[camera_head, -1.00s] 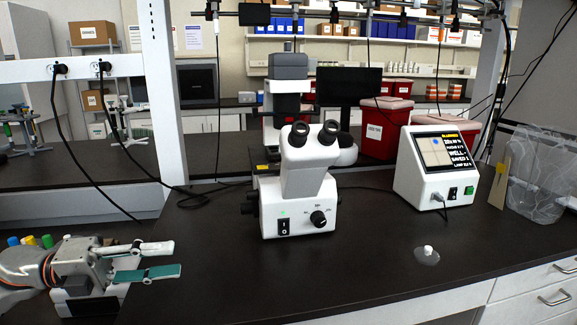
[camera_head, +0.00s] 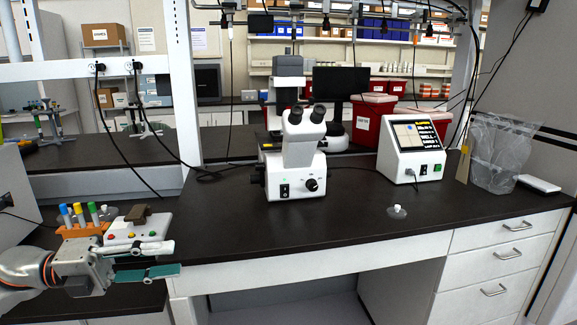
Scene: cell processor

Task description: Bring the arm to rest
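My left gripper (camera_head: 170,259) reaches in from the left at the lower left of the head view. Its two green-padded fingers point right and stand apart, with nothing between them. It is in front of the dark bench's left part, clear of the microscope. My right arm and gripper are out of view.
A white microscope (camera_head: 303,178) stands on the dark bench (camera_head: 250,229), with a white display box (camera_head: 404,163) to its right. A small white-topped clear item (camera_head: 397,211) lies near the front edge. An orange tube rack (camera_head: 82,230) and a white button box (camera_head: 138,231) sit just behind my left gripper.

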